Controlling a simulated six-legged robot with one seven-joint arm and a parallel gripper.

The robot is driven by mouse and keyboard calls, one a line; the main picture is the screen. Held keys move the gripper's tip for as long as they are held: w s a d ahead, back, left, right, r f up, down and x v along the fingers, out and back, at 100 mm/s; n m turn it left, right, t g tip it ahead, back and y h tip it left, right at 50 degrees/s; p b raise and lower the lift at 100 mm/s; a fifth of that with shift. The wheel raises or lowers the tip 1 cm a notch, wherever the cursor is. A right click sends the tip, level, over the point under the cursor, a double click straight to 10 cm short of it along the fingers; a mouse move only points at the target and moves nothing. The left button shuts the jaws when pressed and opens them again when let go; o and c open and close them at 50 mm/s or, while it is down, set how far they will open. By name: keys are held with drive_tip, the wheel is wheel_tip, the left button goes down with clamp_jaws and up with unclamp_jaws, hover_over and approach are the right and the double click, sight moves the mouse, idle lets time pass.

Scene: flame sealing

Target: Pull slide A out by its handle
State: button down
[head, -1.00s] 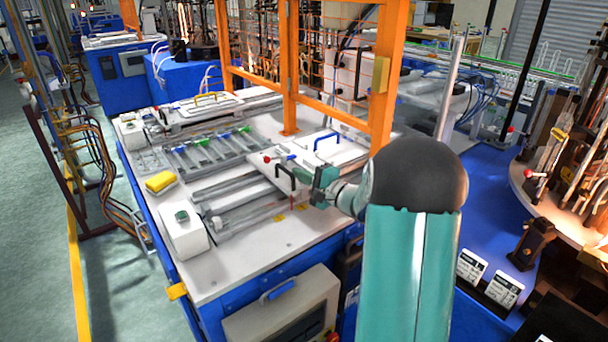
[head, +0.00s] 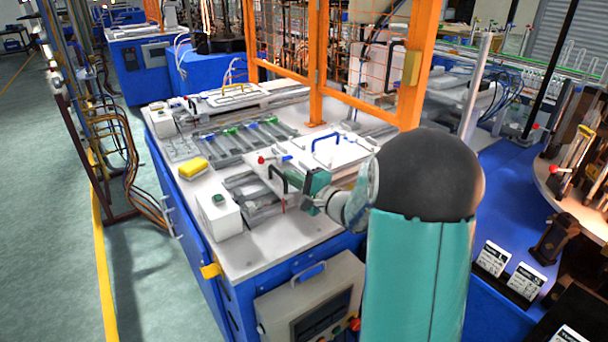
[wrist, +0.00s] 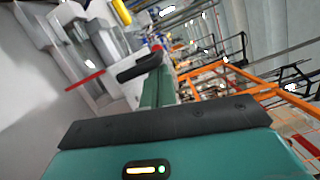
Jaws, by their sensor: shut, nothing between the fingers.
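The slide is a white plate (head: 345,157) with a black handle (head: 278,180) at its near left end and a blue handle (head: 326,144) on top. No letter is readable on it. It lies over grey rails on the white bench top. My gripper (head: 301,186) is shut and empty, directly right of the black handle at about its height. In the wrist view the green fingers (wrist: 156,88) lie together beside the black handle (wrist: 139,68). Whether they touch it, or reach behind its bar, cannot be told.
A white button box (head: 213,207) and a yellow block (head: 193,167) stand on the bench left of the rails. A red knob (head: 262,160) is by the slide. An orange mesh guard frame (head: 317,80) rises behind. A control panel (head: 310,300) juts from the bench front.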

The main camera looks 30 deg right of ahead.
drive_tip(key=shift+s+a, duration=0.2)
drive_tip(key=shift+a, duration=1.95)
drive_tip(key=shift+f, duration=0.1)
